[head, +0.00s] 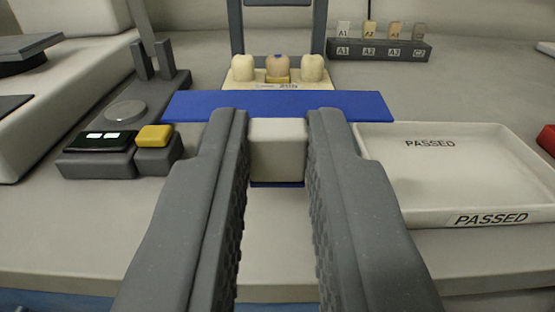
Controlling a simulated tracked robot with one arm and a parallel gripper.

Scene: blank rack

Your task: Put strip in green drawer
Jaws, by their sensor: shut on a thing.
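The strip (280,106) is a long flat blue band lying crosswise just beyond my fingertips, with an off-white block (278,150) at its middle. My gripper (278,145) is shut on this block, one dark grey finger on each side. A thin blue edge shows under the block. The strip appears to be held above the bench, in front of the tooth model; the exact gap cannot be told. No green drawer shows in this view.
A tooth model (278,72) with three teeth, the middle one marked blue, stands behind the strip. A white PASSED tray (470,185) lies right. A grey device with a yellow button (154,136) stands left. A shade-tab rack (380,50) stands at the back right.

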